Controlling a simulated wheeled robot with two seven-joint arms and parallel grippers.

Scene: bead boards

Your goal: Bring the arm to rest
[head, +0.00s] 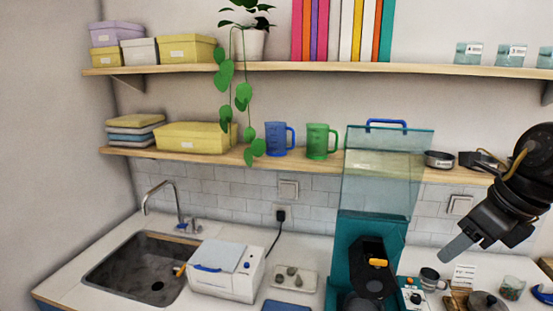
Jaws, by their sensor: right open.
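My right arm comes in from the right edge. Its gripper (458,247) hangs in the air over the right part of the counter, with its grey fingers pointing down and to the left. The jaws are open and I see nothing held between them. The gripper is right of the teal machine (400,236) with the clear panel, apart from it. My left gripper is not in view.
Below the gripper stand a metal mug (431,279), a small white card (464,276) and a glass jar (512,288). A white box-shaped device (225,270) sits beside the sink (140,270). A shelf (240,156) holds blue and green mugs.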

